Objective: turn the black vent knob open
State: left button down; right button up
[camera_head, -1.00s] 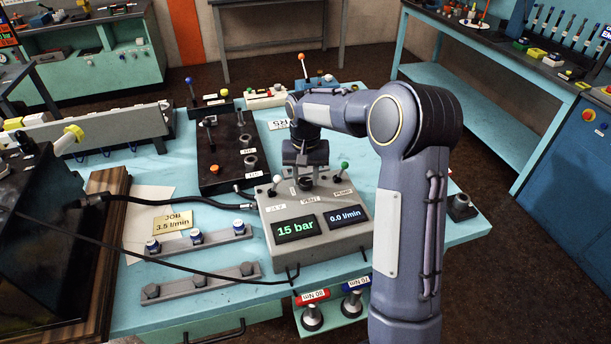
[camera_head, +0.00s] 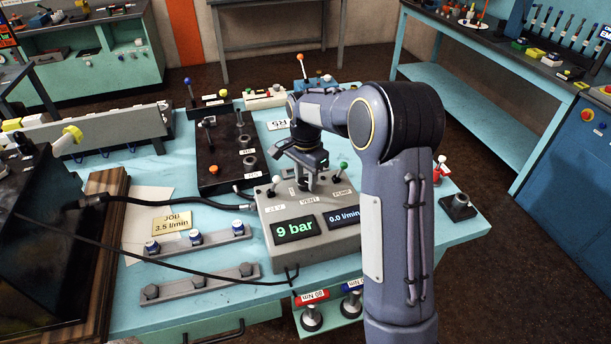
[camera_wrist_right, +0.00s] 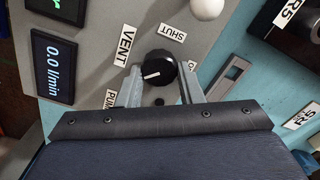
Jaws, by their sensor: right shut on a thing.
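The black vent knob (camera_wrist_right: 158,70) with a white pointer line is on the grey control box (camera_head: 345,240). In the right wrist view it sits between the two fingers of my right gripper (camera_wrist_right: 160,82), which is shut on it. The pointer line lies toward the left of that view, away from the "SHUT" label (camera_wrist_right: 173,33). Another label is mostly hidden behind a finger. In the head view my right gripper (camera_head: 308,185) reaches down onto the box and largely hides the knob. The box's display (camera_head: 295,228) reads 9 bar. My left gripper is not in view.
A white-topped lever (camera_head: 275,180) and a green-topped lever (camera_head: 343,167) flank the knob closely. The second display (camera_head: 342,217) reads 0.0 l/min. Black hoses (camera_head: 180,203) run left of the box. A dark valve block (camera_head: 222,155) stands behind left.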

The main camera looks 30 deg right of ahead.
aim_at(306, 181)
jog(key=m, duration=0.4)
jog(key=shift+r+m+p, duration=0.15)
jog(key=shift+m+p, duration=0.15)
jog(key=shift+p, duration=0.1)
jog(key=shift+s+m+p, duration=0.1)
jog(key=shift+m+p, duration=0.45)
jog(key=shift+m, duration=1.35)
jog(key=o, duration=1)
jog(key=shift+c, duration=0.2)
notch_tip(306, 181, up, 8)
jog(key=shift+f+b, duration=0.2)
jog(key=shift+b, duration=0.35)
